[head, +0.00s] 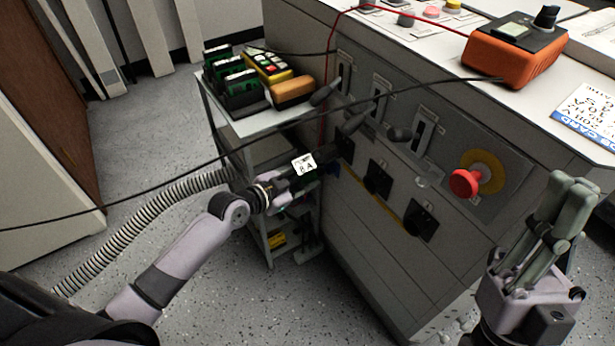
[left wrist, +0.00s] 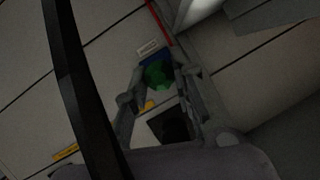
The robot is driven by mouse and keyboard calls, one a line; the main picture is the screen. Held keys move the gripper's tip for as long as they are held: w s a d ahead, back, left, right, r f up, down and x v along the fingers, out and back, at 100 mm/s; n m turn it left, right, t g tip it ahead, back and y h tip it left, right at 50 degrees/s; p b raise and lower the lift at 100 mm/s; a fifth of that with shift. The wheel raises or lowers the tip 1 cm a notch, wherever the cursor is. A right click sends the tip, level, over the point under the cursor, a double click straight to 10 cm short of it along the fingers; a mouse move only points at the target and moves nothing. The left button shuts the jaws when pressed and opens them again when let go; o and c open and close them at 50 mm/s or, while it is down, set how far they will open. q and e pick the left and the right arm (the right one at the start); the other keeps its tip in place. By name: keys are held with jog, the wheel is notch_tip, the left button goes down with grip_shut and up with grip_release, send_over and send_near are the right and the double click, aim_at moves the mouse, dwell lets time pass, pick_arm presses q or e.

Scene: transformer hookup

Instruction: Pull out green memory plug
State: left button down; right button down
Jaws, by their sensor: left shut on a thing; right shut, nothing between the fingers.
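In the left wrist view a green plug (left wrist: 158,76) sits between the fingertips of my left gripper (left wrist: 161,86), which is shut on it. A dark blue patch shows right behind the plug, by the cabinet front. The picture is dark, and I cannot tell whether the plug is still seated. In the head view my left gripper (head: 305,178) is low at the left end of the cabinet's front; the plug is mostly hidden there. My right gripper (head: 548,232) is shut and empty at the lower right, in front of the cabinet.
The grey cabinet (head: 385,280) has black sockets (head: 378,180), levers and a red stop button (head: 465,183). A black cable (head: 180,165) crosses the view. A cart (head: 245,125) holds green-and-black modules (head: 240,85). An orange meter (head: 510,55) stands on top. Floor is free at left.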

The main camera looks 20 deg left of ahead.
pick_arm(q)
jog(key=shift+s+a, duration=0.15)
jog(key=shift+s, duration=0.05)
dwell(0.3)
jog(key=shift+s+a, duration=0.75)
jog(key=shift+s, duration=0.2)
jog(key=shift+s+a, duration=0.7)
jog(key=shift+s, duration=0.25)
